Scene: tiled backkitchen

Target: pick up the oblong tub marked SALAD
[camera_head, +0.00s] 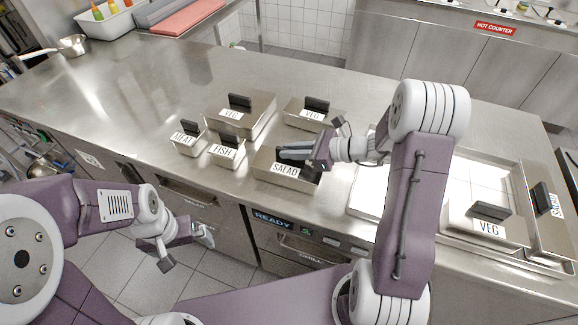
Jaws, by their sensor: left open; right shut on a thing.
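The oblong tub marked SALAD (267,172) is a steel box with a white label, at the front of the counter's middle. My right gripper (300,154) is at its top, shut on the tub's dark handle, which the fingers partly hide. Whether the tub is lifted cannot be told; it looks at or very near the counter. My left gripper (186,243) is open and empty, low in front of the counter.
Tubs marked MEAT (184,146), FISH (226,159) and VEG (240,124) stand left and behind; another VEG tub (310,119) stands behind. A right-hand VEG tub (488,233) sits by a pale tray area. The counter's left part (100,110) is clear.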

